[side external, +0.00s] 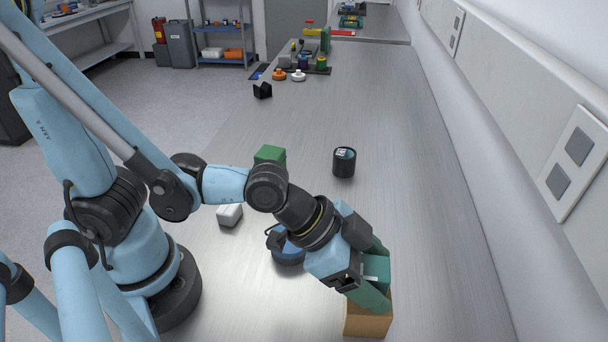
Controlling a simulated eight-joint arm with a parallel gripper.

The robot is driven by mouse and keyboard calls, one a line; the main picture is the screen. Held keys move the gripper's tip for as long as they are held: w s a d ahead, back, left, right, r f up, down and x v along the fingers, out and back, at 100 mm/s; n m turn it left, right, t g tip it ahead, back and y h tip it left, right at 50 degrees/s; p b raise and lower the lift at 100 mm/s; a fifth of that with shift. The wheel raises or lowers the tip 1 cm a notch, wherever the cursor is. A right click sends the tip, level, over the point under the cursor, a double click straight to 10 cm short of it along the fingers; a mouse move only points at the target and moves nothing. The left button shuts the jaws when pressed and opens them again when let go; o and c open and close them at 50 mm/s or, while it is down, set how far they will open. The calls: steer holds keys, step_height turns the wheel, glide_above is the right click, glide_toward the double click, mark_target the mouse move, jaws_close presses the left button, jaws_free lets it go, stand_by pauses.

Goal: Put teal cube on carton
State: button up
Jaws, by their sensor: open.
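The teal cube (376,268) is at the lower right, between the dark green fingers of my gripper (380,274). The gripper is open, with a finger on either side of the cube. The tan carton (368,320) stands on the bench directly below the cube and fingers. The cube appears to be at the carton's top, but the near finger hides their meeting line, so I cannot tell if they touch.
A blue round object (288,256) sits left of my gripper, partly hidden by my arm. A white block (230,215), a green block (270,154) and a black cylinder (344,162) stand farther back. The bench right of the carton is clear up to the wall.

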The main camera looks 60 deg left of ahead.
mark_target(366, 266)
steer(key=shift+r, duration=0.15)
steer(key=shift+v, duration=3.7)
steer(key=w+a+n+y, duration=0.3)
steer(key=a+n, duration=0.1)
steer(key=a, duration=0.5)
steer(key=w+a+n+y, duration=0.2)
steer(key=a+n, duration=0.3)
steer(key=a, duration=0.4)
steer(key=shift+w+a+r+t+y, duration=0.3)
steer(key=shift+w+a+y, duration=0.05)
steer(key=shift+y, duration=0.35)
